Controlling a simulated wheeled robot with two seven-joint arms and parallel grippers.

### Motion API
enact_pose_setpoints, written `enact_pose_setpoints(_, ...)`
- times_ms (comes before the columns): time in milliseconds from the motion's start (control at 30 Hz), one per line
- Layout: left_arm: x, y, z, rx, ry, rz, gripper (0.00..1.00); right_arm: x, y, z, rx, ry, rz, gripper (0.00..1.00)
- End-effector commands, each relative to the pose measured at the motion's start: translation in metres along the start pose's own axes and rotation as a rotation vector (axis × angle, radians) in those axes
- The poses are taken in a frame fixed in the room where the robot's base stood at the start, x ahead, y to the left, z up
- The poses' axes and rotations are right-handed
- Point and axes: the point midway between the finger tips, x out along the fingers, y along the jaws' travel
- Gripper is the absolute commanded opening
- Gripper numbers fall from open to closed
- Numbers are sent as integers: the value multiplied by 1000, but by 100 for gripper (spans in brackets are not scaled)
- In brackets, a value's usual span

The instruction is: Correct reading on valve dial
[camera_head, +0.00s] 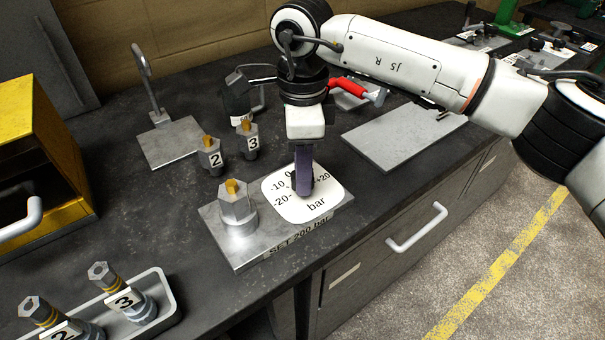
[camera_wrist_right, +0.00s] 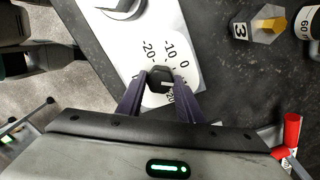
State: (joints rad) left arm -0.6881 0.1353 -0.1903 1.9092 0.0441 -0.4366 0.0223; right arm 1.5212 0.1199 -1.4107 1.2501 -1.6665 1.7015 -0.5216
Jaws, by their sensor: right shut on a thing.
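The valve dial (camera_head: 284,208) is a white rounded plate marked -20, -10, 0, +20 and "bar". It lies on a metal block (camera_head: 238,254) labelled "SET 200 bar". In the wrist view the dial (camera_wrist_right: 192,72) has a dark hexagonal knob (camera_wrist_right: 157,73) at its middle. A pale mark on the knob seems to point right, between 0 and +20; the exact reading is unclear. My right gripper (camera_head: 303,190) comes down from above and is shut on the knob, with its fingers on both sides. It hides much of the dial in the head view. My left gripper is not in view.
A hexagonal metal fitting (camera_head: 237,208) stands on the block beside the dial. Fittings numbered 2 (camera_head: 211,160) and 3 (camera_head: 249,142) stand behind. A tray (camera_head: 168,305) with more fittings is front left, a yellow cabinet (camera_head: 70,150) left. A flat plate (camera_head: 390,135) lies right.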

Motion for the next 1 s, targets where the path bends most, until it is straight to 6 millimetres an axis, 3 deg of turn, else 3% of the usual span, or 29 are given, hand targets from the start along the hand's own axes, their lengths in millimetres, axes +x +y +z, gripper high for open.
enact_pose_setpoints(333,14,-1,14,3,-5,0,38,1,0,0,330,-1,-2,11)
enact_pose_setpoints(1000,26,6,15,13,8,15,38,0,-1,0,892,-2,-2,11)
